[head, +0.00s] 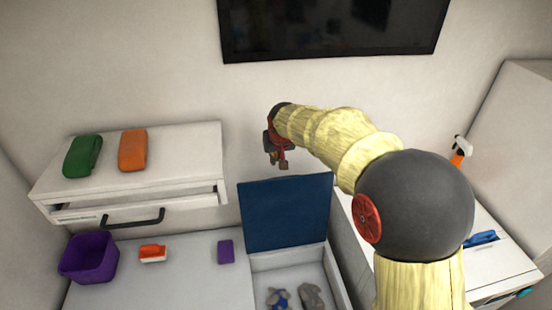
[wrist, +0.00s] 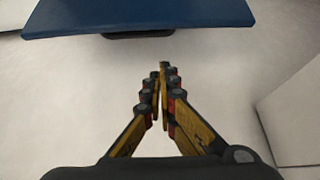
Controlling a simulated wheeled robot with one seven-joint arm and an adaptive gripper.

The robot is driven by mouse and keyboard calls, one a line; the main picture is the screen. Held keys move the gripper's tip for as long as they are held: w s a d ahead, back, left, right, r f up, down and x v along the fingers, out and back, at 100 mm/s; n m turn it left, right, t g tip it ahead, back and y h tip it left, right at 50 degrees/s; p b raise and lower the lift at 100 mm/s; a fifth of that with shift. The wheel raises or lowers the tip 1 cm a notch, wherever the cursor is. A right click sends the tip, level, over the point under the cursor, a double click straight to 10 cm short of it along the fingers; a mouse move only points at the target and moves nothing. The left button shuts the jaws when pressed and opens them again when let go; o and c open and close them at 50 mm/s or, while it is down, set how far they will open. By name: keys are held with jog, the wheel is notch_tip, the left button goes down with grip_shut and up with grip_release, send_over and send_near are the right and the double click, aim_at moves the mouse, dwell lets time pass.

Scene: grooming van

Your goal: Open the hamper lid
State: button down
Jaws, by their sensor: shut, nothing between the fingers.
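The hamper lid (head: 287,212) is a blue panel standing up, tilted open, at the back of the white hamper (head: 262,262). In the wrist view the blue lid (wrist: 140,14) crosses the top, with a dark strip, perhaps a handle, under its edge. The open hamper holds a blue-grey item (head: 279,297) and a grey item (head: 312,296). My gripper (head: 278,163) is above the lid's upper edge, apart from it as far as I can tell. In the wrist view the gripper's fingers (wrist: 161,75) are together and empty.
Left of the hamper, a white counter holds a purple bin (head: 88,259), an orange-and-white object (head: 152,253) and a purple block (head: 225,251). A drawer unit (head: 160,189) with a partly open drawer carries green and orange cases. A white cabinet (head: 500,265) stands right. A dark screen (head: 330,28) hangs behind.

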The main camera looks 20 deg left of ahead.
aim_at(277, 180)
jog(key=shift+f+p, duration=1.3)
jog(key=shift+f, duration=1.65)
jog(key=shift+s+d, duration=0.1)
jog(key=shift+s, duration=0.05)
jog(key=s+b, duration=0.1)
jog(key=b, duration=0.1)
jog(key=s+d+b, duration=0.1)
jog(key=b, duration=0.1)
jog(key=shift+s+t, duration=0.15)
jog(key=shift+t, duration=0.15)
jog(key=s+d+b, duration=0.1)
jog(key=s+b, duration=0.1)
jog(key=s, duration=0.1)
jog(key=s+d+b, duration=0.1)
jog(key=s+b, duration=0.1)
jog(key=shift+s+d+r, duration=0.1)
jog(key=shift+d+r, duration=0.2)
jog(key=shift+r, duration=0.1)
